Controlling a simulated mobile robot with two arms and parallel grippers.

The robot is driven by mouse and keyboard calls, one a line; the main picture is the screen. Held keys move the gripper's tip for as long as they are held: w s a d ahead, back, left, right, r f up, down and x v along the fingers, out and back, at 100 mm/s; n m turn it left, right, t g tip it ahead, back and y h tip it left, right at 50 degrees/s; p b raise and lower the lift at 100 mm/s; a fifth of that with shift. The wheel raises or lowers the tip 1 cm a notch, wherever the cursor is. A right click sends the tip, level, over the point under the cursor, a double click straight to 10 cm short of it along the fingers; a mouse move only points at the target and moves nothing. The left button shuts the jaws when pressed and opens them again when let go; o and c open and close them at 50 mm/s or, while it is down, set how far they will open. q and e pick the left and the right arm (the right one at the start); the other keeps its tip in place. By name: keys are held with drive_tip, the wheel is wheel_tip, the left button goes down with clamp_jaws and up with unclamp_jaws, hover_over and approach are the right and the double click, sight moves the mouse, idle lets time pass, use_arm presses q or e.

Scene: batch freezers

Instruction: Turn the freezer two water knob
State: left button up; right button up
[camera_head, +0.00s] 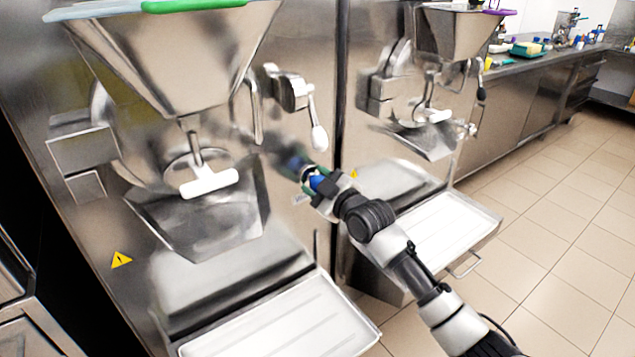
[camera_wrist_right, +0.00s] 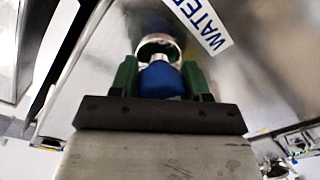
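The blue water knob (camera_wrist_right: 160,80) sits between the green fingers of my right gripper (camera_wrist_right: 160,78) in the right wrist view. Both fingers flank it closely and seem to touch its sides. A round silver fitting (camera_wrist_right: 158,46) is just beyond the knob. A white label reading "WATER" (camera_wrist_right: 205,22) is beside it on the steel panel. In the head view my right gripper (camera_head: 312,180) reaches the front panel of the nearer freezer (camera_head: 200,240), at its right side. The knob is largely hidden there by the gripper. My left gripper is not in view.
A lever handle (camera_head: 318,137) hangs just above my right gripper. A white tray (camera_head: 290,325) juts out below the nearer freezer. A second freezer (camera_head: 375,145) with its own tray (camera_head: 445,232) stands to the right. Tiled floor (camera_head: 545,215) is clear at right.

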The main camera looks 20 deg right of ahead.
drive_tip(key=c, duration=0.4)
drive_tip(key=shift+m, duration=0.3)
drive_tip(key=m+p, duration=0.2)
drive_tip(key=m, duration=0.1)
drive_tip(key=shift+m, duration=0.4)
drive_tip(key=m+p, duration=0.1)
drive_tip(key=m, duration=0.3)
drive_tip(key=shift+m+p, duration=0.3)
drive_tip(key=shift+p, duration=0.1)
drive_tip(key=shift+m+t+p, duration=0.3)
drive_tip(key=shift+m+p, duration=0.25)
drive_tip(key=shift+m, duration=1.75)
drive_tip(key=o, duration=0.9)
